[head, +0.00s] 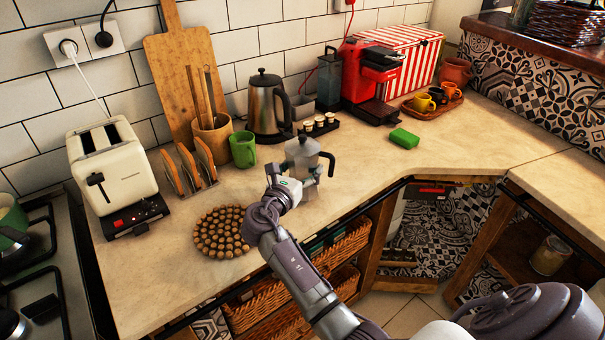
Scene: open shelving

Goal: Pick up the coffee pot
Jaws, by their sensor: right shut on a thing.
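The coffee pot (302,152) is a small silver moka pot with a dark handle on its right side. It is upright at the front of the counter, in the middle of the head view. My right gripper (303,183) is at the pot's lower front, shut on it. The gripper and wrist hide part of the pot's base, so I cannot tell whether it touches the counter. My left gripper is not in view.
A green mug (243,149) and a steel kettle (268,106) stand behind the pot to the left. A round beaded trivet (222,231) lies left of my arm. The counter (367,167) is clear right of the pot.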

